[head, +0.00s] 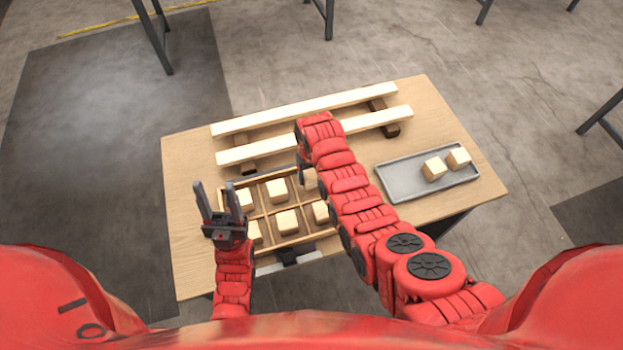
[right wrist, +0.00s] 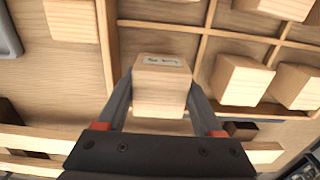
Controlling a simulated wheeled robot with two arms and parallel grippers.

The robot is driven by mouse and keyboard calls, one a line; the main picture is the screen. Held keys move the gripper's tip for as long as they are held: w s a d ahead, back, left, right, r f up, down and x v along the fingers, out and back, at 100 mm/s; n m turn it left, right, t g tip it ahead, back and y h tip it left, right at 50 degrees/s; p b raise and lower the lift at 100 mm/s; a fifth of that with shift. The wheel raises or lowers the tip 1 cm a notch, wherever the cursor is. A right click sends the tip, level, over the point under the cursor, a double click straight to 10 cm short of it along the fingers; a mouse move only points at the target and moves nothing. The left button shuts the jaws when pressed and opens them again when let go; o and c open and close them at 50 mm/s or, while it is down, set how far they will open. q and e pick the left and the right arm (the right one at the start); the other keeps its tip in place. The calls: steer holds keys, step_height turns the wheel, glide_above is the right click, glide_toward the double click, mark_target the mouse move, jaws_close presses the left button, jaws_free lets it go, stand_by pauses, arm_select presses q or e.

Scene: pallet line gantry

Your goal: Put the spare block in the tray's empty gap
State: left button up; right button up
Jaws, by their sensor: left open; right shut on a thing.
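The compartment tray (head: 271,226) is a wooden grid holding several pale wooden blocks. My right gripper (right wrist: 160,108) is shut on a pale block with a small printed label (right wrist: 162,88). In the right wrist view this block is over a compartment between two wooden strips, with bare floor around it; I cannot tell whether it touches the floor. In the head view my right arm hides most of this gripper and the tray's right end. My left gripper (head: 217,192) is open, empty and raised, fingers pointing up, near the tray's left end.
A grey metal tray (head: 405,192) with two loose blocks, (head: 434,169) and (head: 458,158), lies on the right of the wooden table (head: 190,160). Two long pale beams (head: 270,117) on dark supports lie behind the compartment tray. The table's left part is clear.

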mark_target(312, 181)
steer(key=shift+f, duration=1.3)
steer(key=shift+f, duration=0.2)
steer(key=o, duration=1.1)
